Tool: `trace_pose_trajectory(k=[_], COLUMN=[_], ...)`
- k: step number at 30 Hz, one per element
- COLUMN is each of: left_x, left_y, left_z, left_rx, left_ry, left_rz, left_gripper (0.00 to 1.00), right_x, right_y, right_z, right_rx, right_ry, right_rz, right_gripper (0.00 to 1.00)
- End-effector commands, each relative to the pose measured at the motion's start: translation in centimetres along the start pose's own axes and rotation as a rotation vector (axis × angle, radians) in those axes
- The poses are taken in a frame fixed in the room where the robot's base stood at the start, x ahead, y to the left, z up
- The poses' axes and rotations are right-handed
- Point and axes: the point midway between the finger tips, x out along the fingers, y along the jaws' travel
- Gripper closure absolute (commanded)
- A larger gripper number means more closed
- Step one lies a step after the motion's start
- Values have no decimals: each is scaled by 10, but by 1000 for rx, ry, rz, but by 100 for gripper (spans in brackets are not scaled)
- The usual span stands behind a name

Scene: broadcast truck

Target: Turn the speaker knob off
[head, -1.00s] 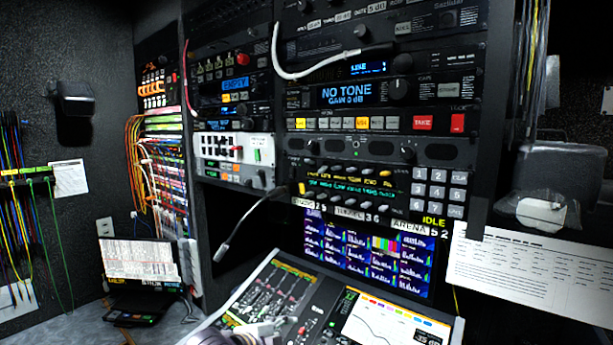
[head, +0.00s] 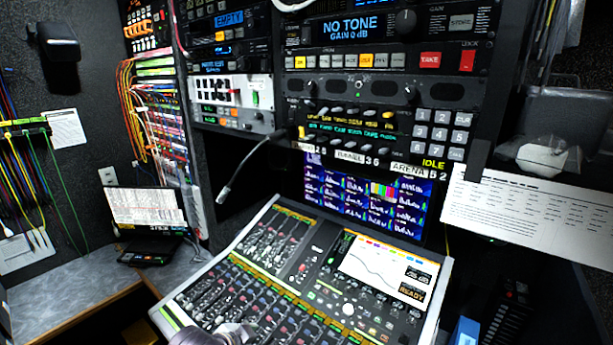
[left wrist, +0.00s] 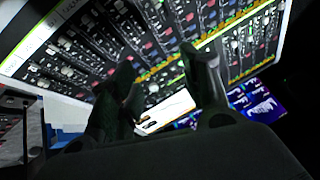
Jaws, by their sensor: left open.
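A dark rack panel (head: 383,92) with perforated-looking patches and a small green light is in the middle of the head view. It bears a black knob (head: 410,94) at its right and a smaller one (head: 310,88) at its left. It may be the speaker panel; its lettering is too small to read. My left gripper (left wrist: 158,62) is open and empty in the left wrist view, with the mixing console beyond its fingers. Part of my left arm shows at the bottom of the head view, over the console and well below the panel. My right gripper is out of view.
The mixing console (head: 213,284) fills the lower middle. A monitor (head: 368,192) stands behind the console. A paper sheet (head: 530,215) hangs at right. A small screen (head: 147,207) stands on the left counter.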

Motion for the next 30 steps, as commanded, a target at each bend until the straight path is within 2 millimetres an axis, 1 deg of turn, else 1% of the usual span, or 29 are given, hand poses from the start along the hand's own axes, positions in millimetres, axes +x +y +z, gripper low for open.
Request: trace_pose_trajectory(k=[1, 10, 15, 18, 21, 30], left_x=[0, -3, -8, -11, -14, -24], left_y=[4, 23, 34, 40, 44, 55], left_z=[11, 72, 106, 124, 137, 168], left_rx=[-38, -259, -381, -439, -485, -588], left_ry=[-24, -157, -237, -279, -311, -389], left_rz=[5, 13, 7, 2, -5, -22], left_gripper=[53, 53, 53, 53, 53, 53], right_x=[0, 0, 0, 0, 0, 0], right_y=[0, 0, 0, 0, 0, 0], right_z=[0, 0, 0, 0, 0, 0], right_rx=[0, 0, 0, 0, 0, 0], right_ry=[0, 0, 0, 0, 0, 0], right_rz=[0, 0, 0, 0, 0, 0], right_gripper=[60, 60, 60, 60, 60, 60])
